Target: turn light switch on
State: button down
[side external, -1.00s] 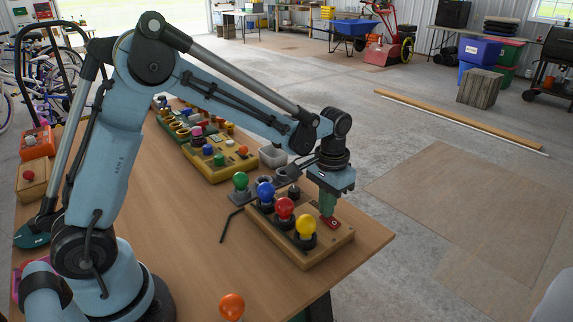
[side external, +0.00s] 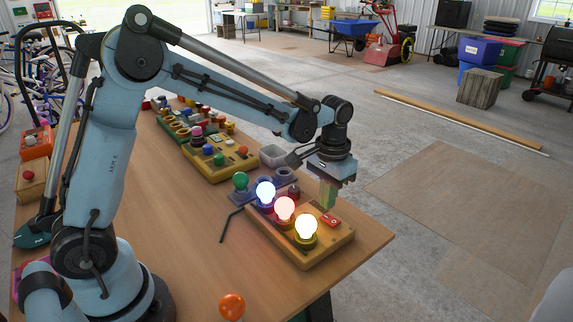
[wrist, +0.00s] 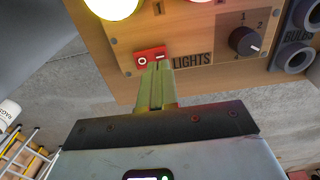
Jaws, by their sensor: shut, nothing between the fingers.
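The light switch is a red rocker (side external: 331,220) on the wooden light board (side external: 318,252). In the wrist view the red switch (wrist: 150,57), marked with a circle and a dash, sits beside the word LIGHTS. Three bulbs on the board glow: a blue-white one (side external: 265,192), a pinkish one (side external: 285,207) and a yellow-white one (side external: 306,226). My gripper (side external: 328,206) is shut and empty, pointing down just above and behind the switch. In the wrist view its green fingertips (wrist: 156,66) appear at the switch's lower edge; I cannot tell whether they touch.
A dark dial (wrist: 246,41) is on the board. An unlit green bulb (side external: 240,181) stands in a holder beside the board. A black hex key (side external: 228,224) and an orange bulb (side external: 232,306) lie on the table. A yellow board (side external: 222,165) is farther back.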

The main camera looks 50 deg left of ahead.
aim_at(325, 217)
jog(key=shift+r, duration=2.05)
jog(key=s+a+r+t, duration=0.1)
jog(key=s+t, duration=0.2)
jog(key=s, duration=0.4)
jog(key=s+a+r+t, duration=0.2)
jog(key=s+t, duration=0.2)
jog(key=s, duration=0.3)
jog(key=shift+s, duration=0.15)
jog(key=shift+a+r, duration=0.1)
